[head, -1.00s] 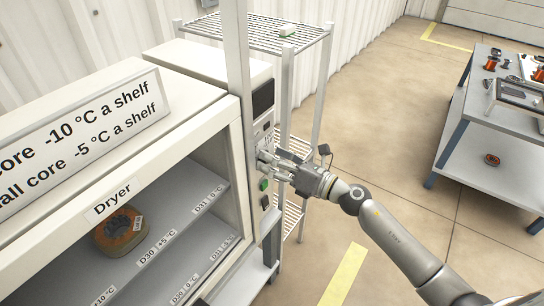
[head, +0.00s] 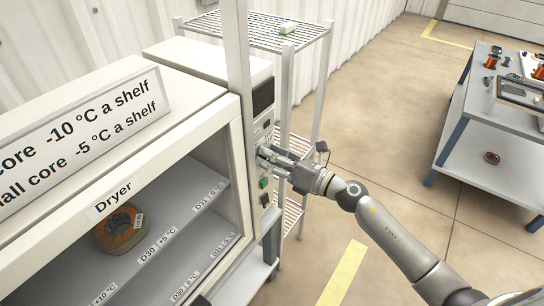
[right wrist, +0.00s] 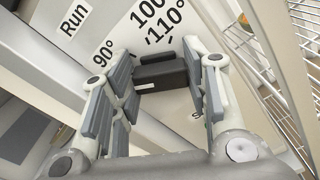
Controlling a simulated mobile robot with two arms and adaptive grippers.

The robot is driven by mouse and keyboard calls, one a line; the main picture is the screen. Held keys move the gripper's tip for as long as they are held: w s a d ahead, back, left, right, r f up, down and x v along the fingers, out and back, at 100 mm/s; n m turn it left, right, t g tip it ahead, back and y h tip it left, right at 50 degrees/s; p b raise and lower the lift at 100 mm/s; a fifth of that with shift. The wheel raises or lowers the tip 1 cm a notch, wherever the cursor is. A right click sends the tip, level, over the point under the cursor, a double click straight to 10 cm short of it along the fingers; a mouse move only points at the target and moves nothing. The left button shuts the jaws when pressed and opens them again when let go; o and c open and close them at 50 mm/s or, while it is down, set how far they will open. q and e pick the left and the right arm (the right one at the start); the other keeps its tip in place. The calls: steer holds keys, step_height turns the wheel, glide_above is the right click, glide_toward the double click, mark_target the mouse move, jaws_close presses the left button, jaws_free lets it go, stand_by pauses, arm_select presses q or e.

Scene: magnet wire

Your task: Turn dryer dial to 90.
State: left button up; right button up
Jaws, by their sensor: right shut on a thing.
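The dryer (head: 75,235) fills the left of the head view, its control panel (head: 262,128) on a narrow front column. My right gripper (head: 264,156) reaches this panel from the right; the dial is hidden behind its fingers there. In the right wrist view the dial (right wrist: 160,70) is a dark bar-shaped knob with a white mark on its near side. My right gripper (right wrist: 163,66) is shut on it, one finger at each end. Printed marks "90°", "100" and "110°" curve above the knob. Which mark the dial points to I cannot tell. My left gripper is not in view.
A green button (head: 263,184) sits just below the gripper on the panel. A wire rack (head: 300,35) stands close behind the dryer. A spool (head: 121,230) lies on a dryer shelf. A workbench (head: 495,120) stands at the right, with open floor between.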

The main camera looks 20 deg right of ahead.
steer(key=shift+d+f+m+p, duration=0.1)
steer(key=shift+m+p, duration=1.95)
steer(key=shift+m, duration=1.75)
steer(key=o, duration=1)
steer(key=v, duration=1.2)
steer(key=shift+d+f, duration=0.1)
